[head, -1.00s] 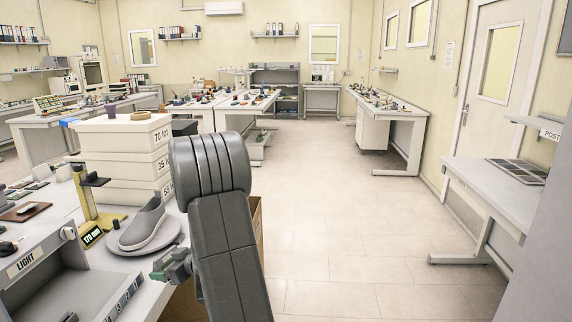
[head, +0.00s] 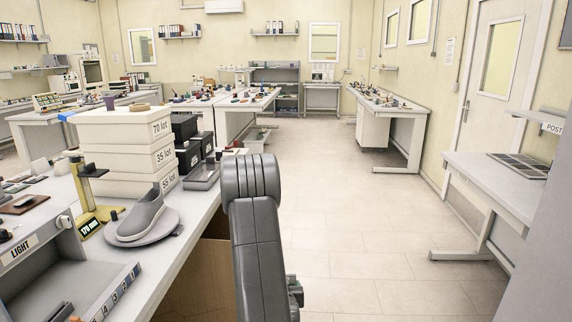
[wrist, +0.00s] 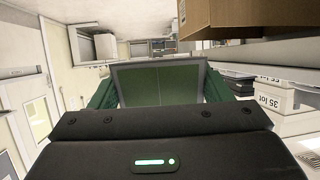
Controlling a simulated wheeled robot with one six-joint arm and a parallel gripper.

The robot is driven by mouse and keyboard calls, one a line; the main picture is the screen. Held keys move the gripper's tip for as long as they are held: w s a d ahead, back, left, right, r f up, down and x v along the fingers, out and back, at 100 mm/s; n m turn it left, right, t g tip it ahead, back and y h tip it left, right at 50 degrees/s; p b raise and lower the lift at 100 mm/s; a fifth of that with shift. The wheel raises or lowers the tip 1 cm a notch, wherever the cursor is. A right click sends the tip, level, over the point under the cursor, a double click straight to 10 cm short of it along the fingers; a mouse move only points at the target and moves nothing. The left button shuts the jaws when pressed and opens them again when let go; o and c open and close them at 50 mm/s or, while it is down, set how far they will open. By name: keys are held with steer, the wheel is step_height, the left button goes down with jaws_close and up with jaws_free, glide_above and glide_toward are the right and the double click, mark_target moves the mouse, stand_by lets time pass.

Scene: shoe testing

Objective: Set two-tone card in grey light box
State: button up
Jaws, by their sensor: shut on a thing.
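My gripper (wrist: 160,88) is shut on a flat, dark panel with a grey rim, the two-tone card (wrist: 158,84). The card sits between the green fingers in the wrist view, its face looking dark green with a faint line down the middle. The grey light box (head: 112,270), labelled LIGHT, stands on the left bench at the lower left, partly cut off. The card is apart from it.
A grey shoe (head: 140,218) on a round plate and a yellow gauge (head: 86,205) stand just behind the light box. White lot boxes (head: 122,157) are stacked beyond. A cardboard box (wrist: 250,16) shows close by in the wrist view. The floor (head: 345,235) to the right is clear.

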steer(key=s+f, duration=0.5)
steer(key=f, duration=0.1)
steer(key=shift+s+d+f, duration=0.15)
steer(key=shift+d+f, duration=0.15)
steer(key=shift+d, duration=0.15)
